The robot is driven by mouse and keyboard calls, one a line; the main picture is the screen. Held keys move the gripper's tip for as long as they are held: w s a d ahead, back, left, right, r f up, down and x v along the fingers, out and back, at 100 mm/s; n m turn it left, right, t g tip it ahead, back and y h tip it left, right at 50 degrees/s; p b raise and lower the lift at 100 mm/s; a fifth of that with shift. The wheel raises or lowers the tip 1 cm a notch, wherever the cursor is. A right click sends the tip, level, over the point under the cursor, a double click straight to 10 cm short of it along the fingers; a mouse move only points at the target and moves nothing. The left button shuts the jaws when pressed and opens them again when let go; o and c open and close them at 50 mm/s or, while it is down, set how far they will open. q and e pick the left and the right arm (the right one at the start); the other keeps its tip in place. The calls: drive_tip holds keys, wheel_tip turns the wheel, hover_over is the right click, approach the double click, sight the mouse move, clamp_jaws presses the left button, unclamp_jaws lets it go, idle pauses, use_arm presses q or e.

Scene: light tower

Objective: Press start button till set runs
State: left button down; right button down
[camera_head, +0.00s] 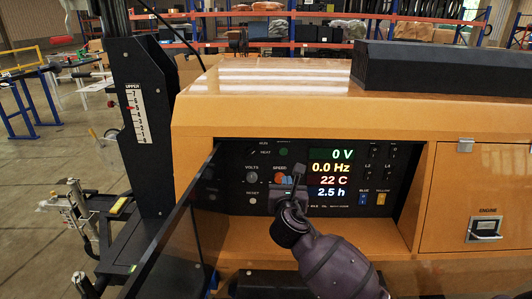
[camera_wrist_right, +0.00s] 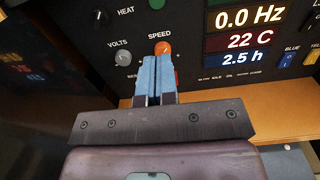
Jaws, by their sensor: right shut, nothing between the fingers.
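The control panel (camera_head: 236,160) is a dark recess in the orange generator set (camera_head: 200,130). Its display (camera_head: 331,168) reads 0 V, 0.0 Hz, 22 C and 2.5 h. My right gripper (camera_head: 285,179) is in front of the panel, just below the SPEED label. In the right wrist view its blue fingers (camera_wrist_right: 156,62) are shut together and empty, their tips just below the orange SPEED knob (camera_wrist_right: 163,47). I cannot tell whether they touch the panel. A small red part (camera_wrist_right: 177,77) shows beside the fingers. No start label is readable; that area is partly hidden. My left gripper is out of view.
A dark open door (camera_head: 175,230) stands left of the panel. The VOLTS knob (camera_head: 252,177), a pale RESET button (camera_head: 253,201), and blue (camera_head: 364,198) and yellow (camera_head: 381,199) switches are near. An orange ledge (camera_head: 350,232) runs below.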

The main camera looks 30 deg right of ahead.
drive_tip(key=shift+w+r, duration=0.25)
drive_tip(key=shift+r, duration=0.05)
approach(284, 152)
drive_tip(key=x, duration=0.7)
drive_tip(key=shift+w+d+f+b, duration=0.1)
drive_tip(key=shift+w+f+b, duration=0.05)
drive_tip(key=shift+w+b, duration=0.15)
idle(0.4)
